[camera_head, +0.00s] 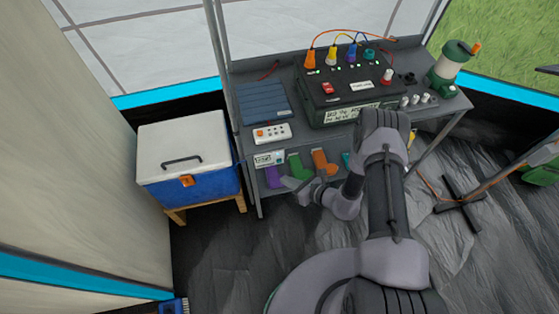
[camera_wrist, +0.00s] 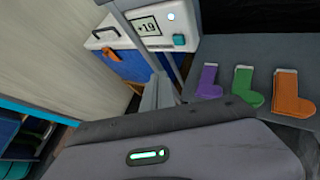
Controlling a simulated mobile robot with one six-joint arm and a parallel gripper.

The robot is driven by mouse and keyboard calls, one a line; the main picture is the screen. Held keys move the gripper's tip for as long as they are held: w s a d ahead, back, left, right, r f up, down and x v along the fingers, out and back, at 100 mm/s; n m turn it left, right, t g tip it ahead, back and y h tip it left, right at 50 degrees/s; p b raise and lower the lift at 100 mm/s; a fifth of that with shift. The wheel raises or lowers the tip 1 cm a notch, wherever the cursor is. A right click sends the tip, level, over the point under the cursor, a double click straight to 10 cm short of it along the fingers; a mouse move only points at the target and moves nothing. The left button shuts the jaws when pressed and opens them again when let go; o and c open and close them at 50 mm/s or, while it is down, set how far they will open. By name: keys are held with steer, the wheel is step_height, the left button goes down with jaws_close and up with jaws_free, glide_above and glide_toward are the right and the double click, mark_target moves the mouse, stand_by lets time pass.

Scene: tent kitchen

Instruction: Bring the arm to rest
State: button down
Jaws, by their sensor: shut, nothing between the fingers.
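My arm stands folded in front of the metal shelf unit in the head view. My gripper (camera_head: 292,184) is at its end, low and pointing left, in front of the lower shelf. It is small in this view and appears shut, with nothing seen in it. A purple sock (camera_wrist: 207,81), a green sock (camera_wrist: 246,86) and an orange sock (camera_wrist: 293,93) lie on the lower shelf beyond; the arm hides part of that shelf in the head view.
A blue cool box with a white lid (camera_head: 185,150) stands on a wooden stand at the left. The upper shelf holds a black power box (camera_head: 345,85), a blue folded panel (camera_head: 265,102), a white power strip (camera_head: 271,133) and a lantern (camera_head: 452,65). Dark floor lies below.

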steer(key=shift+s, duration=0.3)
steer(key=w+a+r+n+g+y, duration=0.1)
steer(key=w+a+r+n, duration=0.15)
steer(key=r, duration=0.75)
steer(key=w+a+r+n+g+y, duration=0.15)
steer(key=r+n, duration=0.25)
steer(key=r, duration=0.5)
steer(key=s+r+n+g+h, duration=0.1)
steer(key=s+r+n+g, duration=0.35)
steer(key=r, duration=1.05)
steer(key=s+d+r+n+t+h, duration=0.2)
steer(key=s+d+r+n+h, duration=0.2)
steer(key=s+d+r+n, duration=0.2)
steer(key=s+d+r+n+t+h, duration=0.3)
steer(key=s+d+r+n+h, duration=0.2)
steer(key=s+r, duration=0.5)
steer(key=s+d+n, duration=0.1)
steer(key=s, duration=0.3)
steer(key=shift+d+r+n+t, duration=0.25)
steer(key=shift+d+n+t, duration=0.05)
steer(key=shift+d, duration=0.05)
